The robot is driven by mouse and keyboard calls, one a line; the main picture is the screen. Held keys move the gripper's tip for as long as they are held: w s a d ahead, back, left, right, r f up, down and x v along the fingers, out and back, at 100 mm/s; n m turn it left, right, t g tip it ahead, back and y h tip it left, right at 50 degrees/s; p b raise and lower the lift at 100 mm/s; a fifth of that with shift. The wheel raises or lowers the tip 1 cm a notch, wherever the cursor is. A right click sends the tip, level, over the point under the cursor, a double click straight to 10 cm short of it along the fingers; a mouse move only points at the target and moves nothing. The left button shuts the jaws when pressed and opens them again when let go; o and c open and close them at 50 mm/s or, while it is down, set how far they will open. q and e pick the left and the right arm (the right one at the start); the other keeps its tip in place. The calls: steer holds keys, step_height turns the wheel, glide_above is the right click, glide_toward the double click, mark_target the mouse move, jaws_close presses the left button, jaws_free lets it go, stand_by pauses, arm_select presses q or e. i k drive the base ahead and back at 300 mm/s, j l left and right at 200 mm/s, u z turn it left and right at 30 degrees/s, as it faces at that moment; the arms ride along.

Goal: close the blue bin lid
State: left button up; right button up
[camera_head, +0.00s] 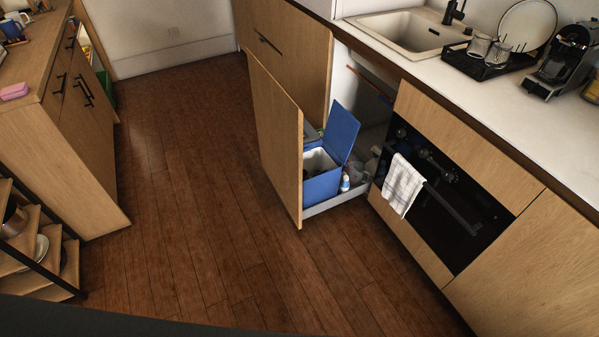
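The blue bin (321,188) stands in a pulled-out drawer under the counter, behind the wooden drawer front. Its blue lid (342,132) is open and tilted up on the right side of the bin. The pale inside of the bin shows between the drawer front and the lid. Neither of my grippers is in the camera_head view.
The drawer front (273,137) juts out over the floor. Right of it is an oven (446,195) with a white towel (402,185) on its handle. A wooden cabinet (80,120) and a shelf rack stand left. The wooden floor (205,200) between is clear.

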mark_target(342, 130)
steer(key=i+l+u, duration=0.2)
steer(key=i, duration=0.35)
steer(key=i+l+u, duration=0.1)
steer(key=i+u, duration=0.15)
steer(key=i, duration=0.3)
steer(key=i+l+u, duration=0.2)
steer(key=i, duration=0.3)
steer(key=i+l+u, duration=0.25)
steer(key=i+l, duration=0.2)
